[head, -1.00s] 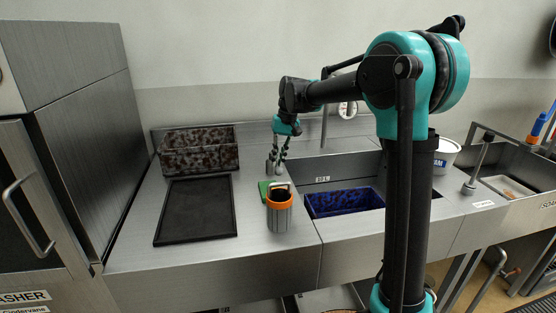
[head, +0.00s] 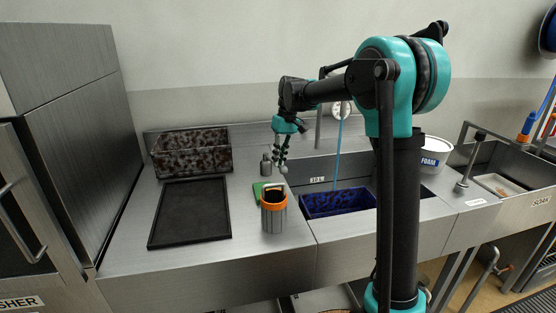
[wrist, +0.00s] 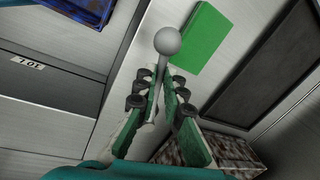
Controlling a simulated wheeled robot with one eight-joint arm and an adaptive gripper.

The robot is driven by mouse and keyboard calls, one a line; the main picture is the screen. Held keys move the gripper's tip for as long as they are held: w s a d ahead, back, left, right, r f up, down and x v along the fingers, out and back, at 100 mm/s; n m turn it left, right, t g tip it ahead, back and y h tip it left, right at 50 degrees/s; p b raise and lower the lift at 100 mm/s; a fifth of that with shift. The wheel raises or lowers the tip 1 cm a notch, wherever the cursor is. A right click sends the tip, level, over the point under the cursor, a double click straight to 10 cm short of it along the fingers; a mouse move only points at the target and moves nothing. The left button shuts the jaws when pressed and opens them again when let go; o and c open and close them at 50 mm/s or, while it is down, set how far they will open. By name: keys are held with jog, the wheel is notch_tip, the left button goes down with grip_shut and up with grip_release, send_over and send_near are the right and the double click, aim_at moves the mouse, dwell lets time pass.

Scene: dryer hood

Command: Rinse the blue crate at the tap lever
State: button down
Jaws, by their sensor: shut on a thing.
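The blue crate (head: 338,202), mottled with dark patches, sits in the sink basin in the head view. A corner of it shows in the wrist view (wrist: 80,12). A thin blue water stream (head: 338,150) falls from above into the basin at the crate. My gripper (head: 281,160) is over the counter left of the basin. In the wrist view my gripper (wrist: 163,85) is shut on the tap lever, whose grey ball end (wrist: 167,41) sticks out past the fingertips.
A green block (wrist: 202,35) lies beside the lever, behind an orange-rimmed grey container (head: 273,212). A black tray (head: 190,213) and a brown mottled crate (head: 191,158) are at left. A white FOAM tub (head: 434,155) and a second sink (head: 500,208) are at right.

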jog(key=c, duration=1.6)
grip_release()
notch_tip(320, 180, up, 12)
jog(key=w+d, duration=0.1)
jog(key=d, duration=0.1)
jog(key=shift+w, duration=0.15)
jog(key=shift+f, duration=0.1)
